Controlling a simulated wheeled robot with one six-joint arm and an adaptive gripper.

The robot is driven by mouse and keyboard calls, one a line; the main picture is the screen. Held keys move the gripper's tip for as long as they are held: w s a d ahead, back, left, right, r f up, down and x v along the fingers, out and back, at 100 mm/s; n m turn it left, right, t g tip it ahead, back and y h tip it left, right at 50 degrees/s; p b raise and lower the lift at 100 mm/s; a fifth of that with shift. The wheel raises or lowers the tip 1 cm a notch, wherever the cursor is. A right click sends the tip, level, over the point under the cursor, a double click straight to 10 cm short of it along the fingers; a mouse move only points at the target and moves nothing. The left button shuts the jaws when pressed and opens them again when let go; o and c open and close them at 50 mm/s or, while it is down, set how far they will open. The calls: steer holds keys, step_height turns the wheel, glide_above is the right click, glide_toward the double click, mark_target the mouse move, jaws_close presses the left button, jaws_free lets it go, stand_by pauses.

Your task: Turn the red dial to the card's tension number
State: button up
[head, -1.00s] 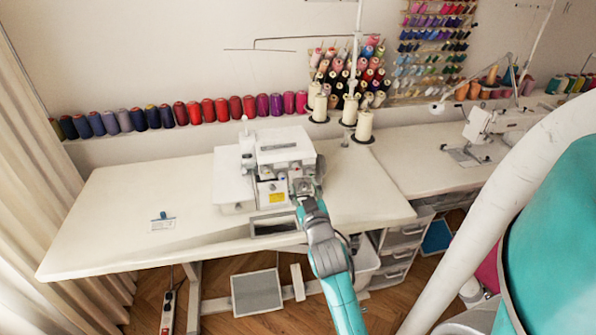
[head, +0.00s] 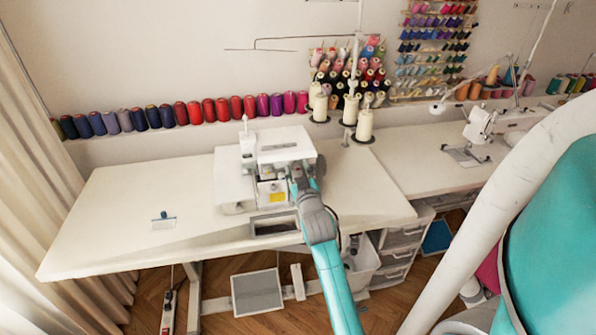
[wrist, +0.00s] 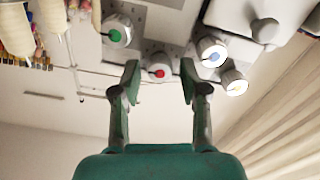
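The red dial (wrist: 158,70) shows in the wrist view, a white knob with a red centre on the machine's face. It sits just beyond and between the fingertips of my gripper (wrist: 160,78). The fingers are apart and do not appear to touch it. In the head view my gripper (head: 300,180) is at the front right of the white sewing machine (head: 285,148) and hides its dials there. The card (head: 163,224) lies on the table at the left with a blue clip on it; its number is too small to read.
A green dial (wrist: 116,32), a blue dial (wrist: 211,52) and a yellow dial (wrist: 234,82) flank the red one closely. The white table (head: 120,205) is mostly clear left of the machine. Thread cones (head: 364,126) stand behind it at the right.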

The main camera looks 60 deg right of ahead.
jaws_close()
steer(key=shift+n, duration=0.3)
steer(key=shift+n, duration=2.6)
steer(key=shift+w, duration=0.1)
steer(key=shift+o, duration=1.6)
jaws_free()
steer(key=shift+a, duration=0.15)
